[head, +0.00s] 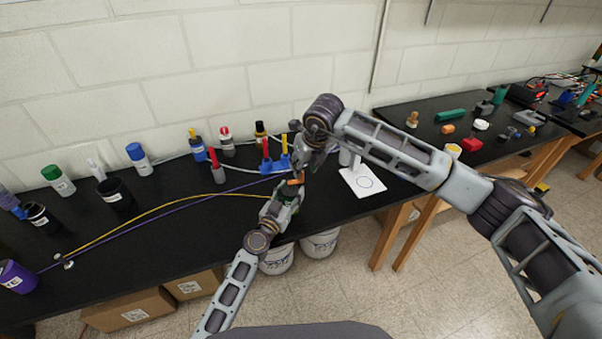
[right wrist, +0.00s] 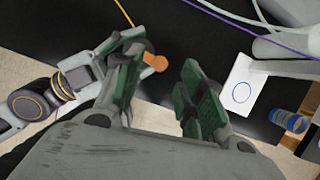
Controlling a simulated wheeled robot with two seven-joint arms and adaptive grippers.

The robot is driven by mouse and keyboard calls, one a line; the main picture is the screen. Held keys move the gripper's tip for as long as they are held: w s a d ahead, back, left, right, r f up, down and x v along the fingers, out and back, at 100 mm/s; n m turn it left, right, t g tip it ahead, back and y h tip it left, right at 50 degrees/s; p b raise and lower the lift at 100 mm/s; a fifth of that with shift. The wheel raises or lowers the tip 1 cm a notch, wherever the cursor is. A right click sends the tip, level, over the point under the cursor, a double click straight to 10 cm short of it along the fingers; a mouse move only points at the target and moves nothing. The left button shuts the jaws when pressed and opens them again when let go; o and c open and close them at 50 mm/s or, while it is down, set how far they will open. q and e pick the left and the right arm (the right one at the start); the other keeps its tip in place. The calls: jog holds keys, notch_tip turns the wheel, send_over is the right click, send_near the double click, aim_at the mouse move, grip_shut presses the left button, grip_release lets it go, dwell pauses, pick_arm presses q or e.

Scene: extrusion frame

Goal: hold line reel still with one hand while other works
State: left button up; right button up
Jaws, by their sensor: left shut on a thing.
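A small orange piece (head: 296,181), perhaps the line reel, sits at the tips of my left gripper (head: 291,187). It also shows in the right wrist view (right wrist: 155,62). My left gripper is shut on it, above the black bench's front edge. A yellow line (head: 180,207) runs from the left of the bench toward my left gripper; its end there is hidden. My right gripper (right wrist: 163,62) is open, its green-padded fingers apart. It hangs just above the orange piece, which appears close to its left finger in the right wrist view. Whether they touch, I cannot tell.
A purple line (head: 165,204) crosses the bench. Several bottles and a black cup (head: 114,193) stand at the left and back. A white card (head: 363,181) with a blue circle lies to the right. White buckets (head: 277,261) stand below. A second bench (head: 430,125) is at the right.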

aim_at(296, 181)
jog(key=shift+x, duration=2.55)
grip_shut()
